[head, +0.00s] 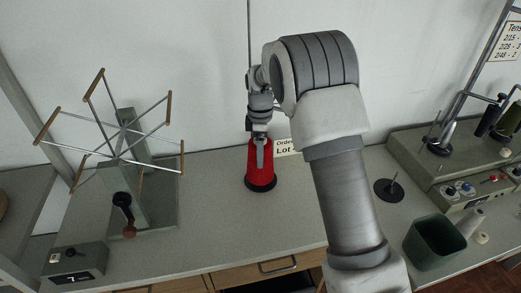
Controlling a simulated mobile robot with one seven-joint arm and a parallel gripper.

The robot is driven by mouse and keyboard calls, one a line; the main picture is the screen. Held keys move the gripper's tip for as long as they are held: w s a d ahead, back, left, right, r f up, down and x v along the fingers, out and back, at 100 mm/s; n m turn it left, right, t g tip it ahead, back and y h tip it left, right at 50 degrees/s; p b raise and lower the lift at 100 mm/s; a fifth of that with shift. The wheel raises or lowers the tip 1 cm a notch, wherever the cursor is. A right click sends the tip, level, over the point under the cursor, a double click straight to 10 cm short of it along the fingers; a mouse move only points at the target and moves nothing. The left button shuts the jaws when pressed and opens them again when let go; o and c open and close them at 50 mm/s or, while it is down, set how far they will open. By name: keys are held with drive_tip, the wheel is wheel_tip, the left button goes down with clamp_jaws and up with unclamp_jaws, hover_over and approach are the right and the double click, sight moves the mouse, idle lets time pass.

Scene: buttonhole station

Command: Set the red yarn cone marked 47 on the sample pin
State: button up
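The red yarn cone (257,178) stands upright at the back middle of the bench, on a dark round base. No number is readable on it. My gripper (260,148) points down at the top of the cone, with a grey finger in front of the red yarn. The cone's tip is hidden by the gripper, and I cannot tell whether the fingers grip it. A black disc with a thin, bare upright pin (389,188) stands on the bench to the right, beyond my forearm. It looks like the sample pin.
A spoked yarn winder (122,130) stands at left, with a control box (75,262) in front. A partly hidden card (287,147) is behind the cone. A grey machine (455,165) and a dark green bin (433,243) are at right. The bench front middle is clear.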

drive_tip(key=shift+f, duration=0.25)
drive_tip(key=o, duration=1.2)
drive_tip(key=shift+o, duration=0.2)
wheel_tip(320, 180, up, 18)
drive_tip(key=shift+f, duration=0.25)
